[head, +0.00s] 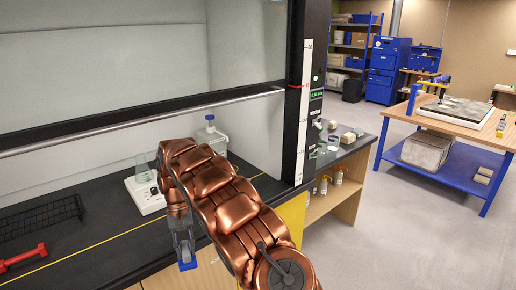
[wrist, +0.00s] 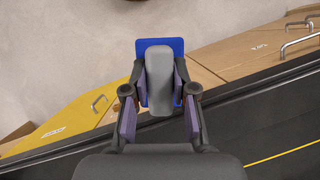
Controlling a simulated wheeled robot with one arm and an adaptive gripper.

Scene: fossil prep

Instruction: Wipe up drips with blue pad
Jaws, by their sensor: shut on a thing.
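My gripper (head: 184,248) is shut on the grey handle (wrist: 160,80) of the blue pad (wrist: 176,46). In the head view the blue pad (head: 188,265) hangs below the fingers, by the front edge of the black bench (head: 95,262). In the wrist view the pad is beyond the fingertips, with cabinet fronts and floor behind it. The dark worktop lies to the lower right there. I cannot make out any drips on the visible worktop; my arm hides part of it.
Under the raised hood sash (head: 150,119) stand a white hotplate (head: 146,196) with a glass beaker (head: 144,168) and a blue-capped bottle (head: 211,135). A black rack (head: 40,217) and a red-handled tool (head: 22,258) lie at left. A yellow line (head: 90,248) runs along the worktop.

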